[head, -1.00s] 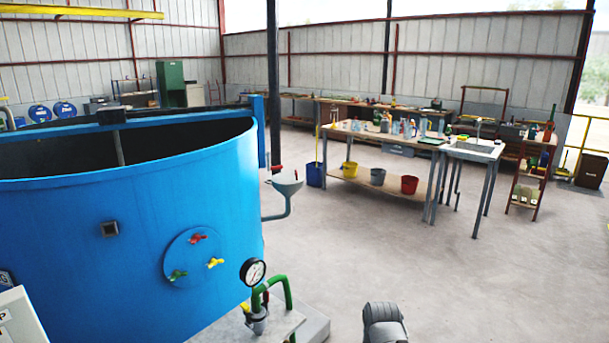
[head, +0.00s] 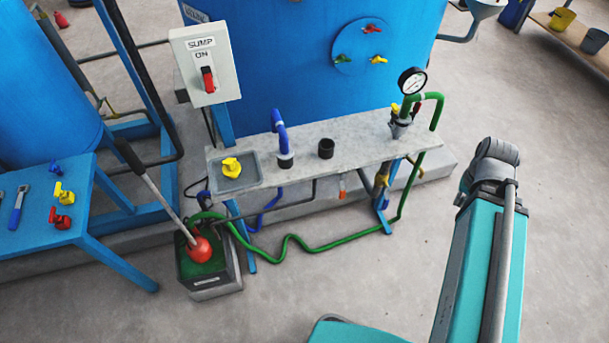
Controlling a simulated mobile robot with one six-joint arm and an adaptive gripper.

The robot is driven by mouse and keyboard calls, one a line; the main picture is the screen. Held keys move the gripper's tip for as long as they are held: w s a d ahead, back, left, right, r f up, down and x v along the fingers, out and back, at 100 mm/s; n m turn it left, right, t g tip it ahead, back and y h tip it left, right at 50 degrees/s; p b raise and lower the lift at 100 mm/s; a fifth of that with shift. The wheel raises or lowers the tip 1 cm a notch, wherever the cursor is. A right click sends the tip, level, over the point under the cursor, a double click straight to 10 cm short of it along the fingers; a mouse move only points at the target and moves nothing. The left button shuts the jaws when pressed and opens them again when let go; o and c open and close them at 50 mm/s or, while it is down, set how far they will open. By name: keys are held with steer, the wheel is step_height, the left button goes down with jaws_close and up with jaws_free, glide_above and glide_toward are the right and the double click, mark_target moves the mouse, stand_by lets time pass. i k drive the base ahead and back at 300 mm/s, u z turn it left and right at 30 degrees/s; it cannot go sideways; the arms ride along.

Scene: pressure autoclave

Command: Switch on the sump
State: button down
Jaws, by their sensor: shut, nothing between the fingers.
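A pale switch box (head: 206,62) labelled SUMP and ON stands at the upper left, in front of the big blue tank. Its red lever (head: 208,80) sits below the word ON; its exact setting is hard to tell at this angle. A dark open-topped box (head: 207,287) with green inside and a red ball (head: 200,250) on a long rod stands on the floor below; it may be the sump. My arm's teal link shows at the lower right, well away from the switch box. My gripper is not in view.
A grey bench (head: 350,150) with a yellow valve (head: 231,167), blue pipe (head: 279,125) and pressure gauge (head: 412,81) stands below the switch. A green hose (head: 300,243) runs beneath it. A blue table (head: 60,205) with valves stands left. Floor in front is clear.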

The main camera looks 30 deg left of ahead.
mark_target(207, 77)
steer(key=u, duration=1.15)
